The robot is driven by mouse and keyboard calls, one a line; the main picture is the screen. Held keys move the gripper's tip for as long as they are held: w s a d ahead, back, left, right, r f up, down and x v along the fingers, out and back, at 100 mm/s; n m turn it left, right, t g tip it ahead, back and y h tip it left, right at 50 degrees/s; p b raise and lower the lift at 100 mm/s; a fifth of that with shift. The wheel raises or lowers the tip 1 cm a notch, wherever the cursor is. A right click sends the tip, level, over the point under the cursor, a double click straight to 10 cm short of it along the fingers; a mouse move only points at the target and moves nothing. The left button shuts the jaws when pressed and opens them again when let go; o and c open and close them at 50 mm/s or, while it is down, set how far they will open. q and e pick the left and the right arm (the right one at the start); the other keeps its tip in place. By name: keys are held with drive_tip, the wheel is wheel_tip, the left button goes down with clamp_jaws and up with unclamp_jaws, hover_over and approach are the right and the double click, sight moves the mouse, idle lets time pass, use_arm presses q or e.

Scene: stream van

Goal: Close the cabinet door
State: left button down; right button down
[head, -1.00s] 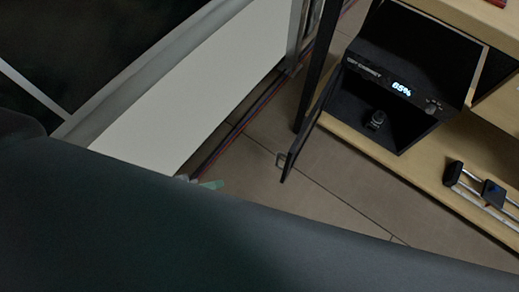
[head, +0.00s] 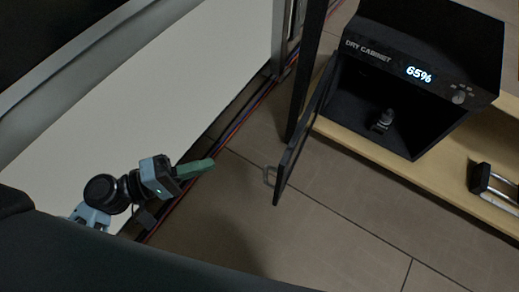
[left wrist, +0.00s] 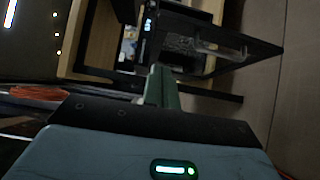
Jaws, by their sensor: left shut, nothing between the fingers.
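The black dry cabinet (head: 428,45) stands on a wooden shelf at the upper right of the head view, its display reading 65%. Its dark door (head: 303,137) hangs open to the left, with a handle (head: 269,176) on its outer face. A small dark object (head: 384,120) is inside. My left gripper (head: 212,163), with green fingers, is shut and empty, left of the door and apart from it. In the left wrist view, the green fingers (left wrist: 162,88) point toward the cabinet, and the open door (left wrist: 225,48) shows beyond them. My right gripper is not in view.
The wooden shelf (head: 400,165) runs below the cabinet, with a black and silver device (head: 492,185) at its right. A white panel (head: 150,90) lies to the left, with cables (head: 235,125) along its foot. The tiled floor (head: 330,240) before the door is clear.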

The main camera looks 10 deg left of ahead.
use_arm(q)
drive_tip(key=s+d+x, duration=0.1)
drive_tip(key=s+x, duration=0.1)
drive_tip(key=x, duration=1)
drive_tip(key=shift+d, duration=0.65)
